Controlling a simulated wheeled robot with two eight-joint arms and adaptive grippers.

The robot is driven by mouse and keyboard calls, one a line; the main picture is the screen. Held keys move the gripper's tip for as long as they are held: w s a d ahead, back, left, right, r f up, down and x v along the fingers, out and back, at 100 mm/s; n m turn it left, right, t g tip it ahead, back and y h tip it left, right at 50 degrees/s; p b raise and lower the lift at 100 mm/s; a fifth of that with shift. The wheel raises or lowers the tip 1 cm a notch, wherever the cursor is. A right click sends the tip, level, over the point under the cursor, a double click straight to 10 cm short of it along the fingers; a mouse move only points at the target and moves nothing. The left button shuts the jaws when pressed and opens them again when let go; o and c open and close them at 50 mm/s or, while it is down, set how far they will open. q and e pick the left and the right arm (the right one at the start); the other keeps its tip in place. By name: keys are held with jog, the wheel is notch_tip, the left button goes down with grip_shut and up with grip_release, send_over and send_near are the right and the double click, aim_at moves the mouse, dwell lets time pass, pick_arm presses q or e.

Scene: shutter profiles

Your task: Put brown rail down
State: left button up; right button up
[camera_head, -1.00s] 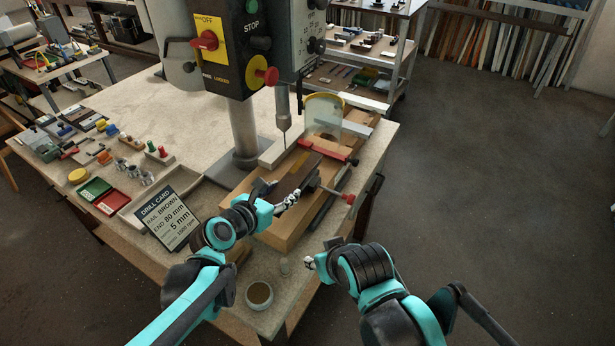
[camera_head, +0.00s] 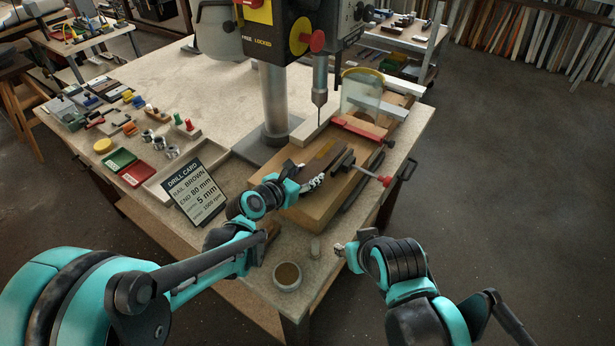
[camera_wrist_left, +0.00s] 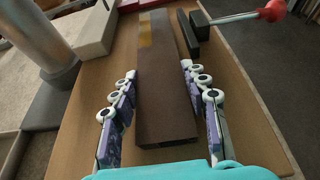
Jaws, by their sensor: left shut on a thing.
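The brown rail (camera_head: 325,157) lies along the wooden drill-table board (camera_head: 302,214), below the drill bit. In the left wrist view the rail (camera_wrist_left: 165,95) runs away from me and has a yellowish band near its far part. My left gripper (camera_head: 312,181) is shut on its near end, with one finger on each side in the wrist view (camera_wrist_left: 160,95). Whether the rail's underside fully touches the board cannot be told. My right gripper (camera_head: 341,249) hangs near the bench's front right edge, away from the rail; its fingers are too small to read.
A red-handled clamp (camera_head: 384,181) and dark block (camera_head: 343,161) stand close right of the rail. The drill chuck (camera_head: 320,88) and clear guard (camera_head: 362,92) are beyond it. A drill card (camera_head: 195,190) and a round cup (camera_head: 287,277) are nearer.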

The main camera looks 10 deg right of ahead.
pick_arm(q)
jog(key=shift+f, duration=0.1)
jog(key=o, duration=1.3)
